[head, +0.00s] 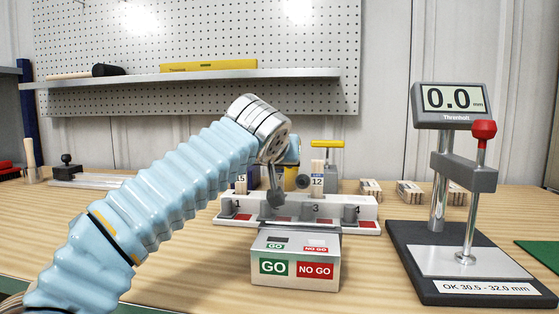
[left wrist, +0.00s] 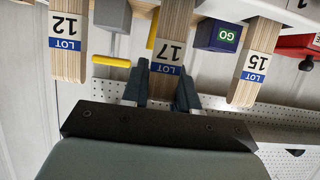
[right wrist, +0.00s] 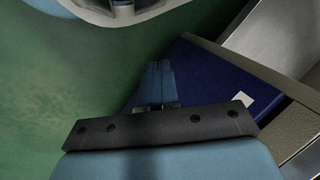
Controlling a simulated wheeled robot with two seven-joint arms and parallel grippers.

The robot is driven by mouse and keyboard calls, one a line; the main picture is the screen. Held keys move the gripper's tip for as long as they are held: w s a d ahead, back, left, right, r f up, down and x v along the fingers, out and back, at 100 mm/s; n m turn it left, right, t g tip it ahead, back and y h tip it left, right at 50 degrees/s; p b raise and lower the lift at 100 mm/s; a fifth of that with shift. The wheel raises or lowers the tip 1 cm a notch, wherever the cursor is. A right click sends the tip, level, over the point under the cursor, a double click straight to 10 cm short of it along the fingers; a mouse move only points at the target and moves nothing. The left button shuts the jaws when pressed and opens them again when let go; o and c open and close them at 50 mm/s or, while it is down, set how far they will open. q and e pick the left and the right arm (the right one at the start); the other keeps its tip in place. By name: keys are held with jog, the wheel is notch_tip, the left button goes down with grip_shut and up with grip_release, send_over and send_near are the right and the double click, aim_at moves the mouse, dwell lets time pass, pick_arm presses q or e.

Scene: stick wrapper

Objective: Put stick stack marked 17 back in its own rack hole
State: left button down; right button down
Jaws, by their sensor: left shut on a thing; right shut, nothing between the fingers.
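The stick stack marked 17 (left wrist: 168,52) is between the fingers of my left gripper (left wrist: 165,72), which is shut on it near its labelled end. In the head view my left arm and wrist hide this stack. The white rack (head: 343,222) shows holes numbered 1, 3 and 4; the place between 1 and 3 is covered by my gripper. Stack 15 (head: 241,187) stands at 1 and stack 12 (head: 317,180) at 3. I cannot tell whether the lower end of stack 17 is in a hole. My right gripper (right wrist: 160,68) is shut and empty.
A GO / NO GO box (head: 295,270) stands in front of the rack. A thickness gauge (head: 440,170) reading 0.0 mm stands to the right. Several stick bundles (head: 410,190) lie behind it. A blue object (right wrist: 215,80) is beyond my right gripper. Bare tabletop shows left of the box.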

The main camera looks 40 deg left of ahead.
pick_arm(q)
jog(key=shift+f, duration=0.25)
jog(key=c, duration=0.8)
grip_release()
